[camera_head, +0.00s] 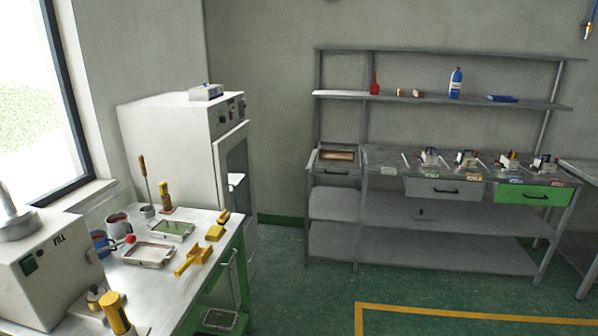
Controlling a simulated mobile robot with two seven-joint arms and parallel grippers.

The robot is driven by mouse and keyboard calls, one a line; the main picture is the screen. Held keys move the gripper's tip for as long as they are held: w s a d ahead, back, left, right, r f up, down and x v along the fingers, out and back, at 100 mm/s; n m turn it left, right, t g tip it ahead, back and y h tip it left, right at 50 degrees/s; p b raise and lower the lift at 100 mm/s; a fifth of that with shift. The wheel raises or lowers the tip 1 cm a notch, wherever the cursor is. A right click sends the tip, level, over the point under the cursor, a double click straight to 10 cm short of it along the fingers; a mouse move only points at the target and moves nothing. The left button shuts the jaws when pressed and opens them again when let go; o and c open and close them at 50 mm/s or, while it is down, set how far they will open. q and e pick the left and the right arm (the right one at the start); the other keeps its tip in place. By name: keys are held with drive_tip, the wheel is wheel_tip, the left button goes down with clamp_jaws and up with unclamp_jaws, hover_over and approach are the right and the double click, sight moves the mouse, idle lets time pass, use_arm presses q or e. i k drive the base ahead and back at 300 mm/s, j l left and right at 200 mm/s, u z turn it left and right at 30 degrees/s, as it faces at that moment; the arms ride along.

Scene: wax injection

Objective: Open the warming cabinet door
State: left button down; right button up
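The warming cabinet (165,150) is a tall white box on the left, behind the workbench, with dark knobs on a control panel near its top. Its door (217,165) is on the right-hand side and is seen at a steep angle, with a pale frame around a grey pane or opening. A small white part shows about halfway down it. I cannot tell whether the door is shut or ajar. The lower part of the cabinet is partly hidden by the workbench. Neither of my grippers is in view.
A workbench (215,283) with trays, yellow tools, mugs and a white machine marked FILL (45,262) fills the lower left. Grey shelving (430,225) with bottles and drawers stands along the back wall. The green floor (310,295) between them is clear.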

sight(226, 144)
drive_tip(key=i+u, duration=0.1)
drive_tip(key=i, duration=0.45)
drive_tip(key=i+l+u, duration=0.1)
drive_tip(key=i, duration=0.4)
drive_tip(key=i+l+u, duration=0.1)
drive_tip(key=i, duration=0.4)
